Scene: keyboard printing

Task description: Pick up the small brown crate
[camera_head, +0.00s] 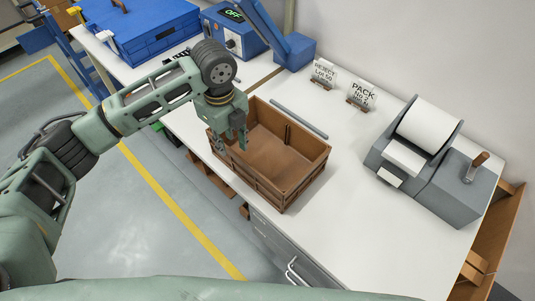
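The small brown crate (290,188) stands upright on the white worktop, near its front edge, and looks empty inside. My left gripper (231,146) points down at the crate's left end. Its fingers are at the rim of the left wall and hide part of it. I cannot tell whether the fingers are shut on the wall or only around it. My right gripper is not in view.
A grey bar (299,118) lies behind the crate. Two small signs (323,73) (362,95) stand along the wall. A grey machine with a white roll (429,125) is at the right. A blue case (140,32) and a blue device (236,32) are at the back left. The worktop (360,220) right of the crate is clear.

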